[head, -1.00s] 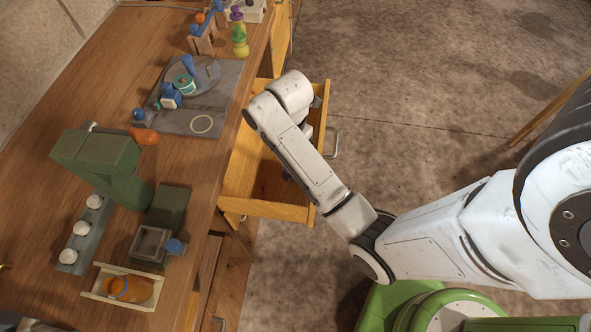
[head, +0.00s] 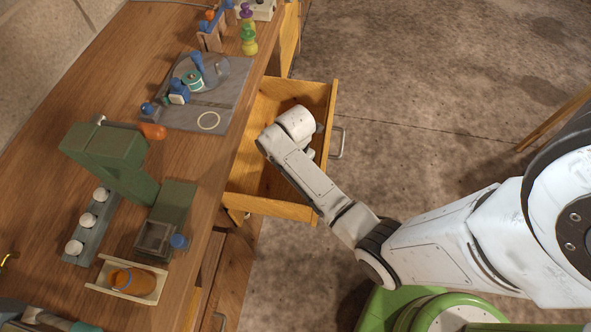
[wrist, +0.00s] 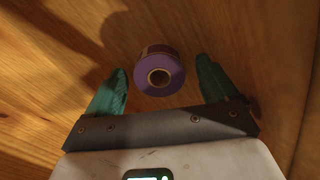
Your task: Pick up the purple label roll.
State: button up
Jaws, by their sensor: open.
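The purple label roll (wrist: 147,86) shows in the wrist view, a round roll with a dark centre hole, lying on a wooden surface. My gripper (wrist: 163,88) is open, with its two green fingers on either side of the roll and the roll nearer the left finger. I cannot tell how far above the roll the fingers are. In the head view, my wrist is over the open wooden drawer (head: 265,205). My arm hides the gripper's fingers and the roll there.
The drawer's walls surround my wrist, and its handle (head: 340,143) faces the open floor. The bench (head: 60,155) at the left holds a green press (head: 105,155), a grey mat (head: 215,118) and a wooden tray (head: 97,288) with an orange bottle (head: 135,281).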

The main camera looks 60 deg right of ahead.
jog(key=shift+c, duration=0.4)
jog(key=c, duration=1.1)
jog(key=shift+o, duration=0.2)
jog(key=shift+r, duration=0.15)
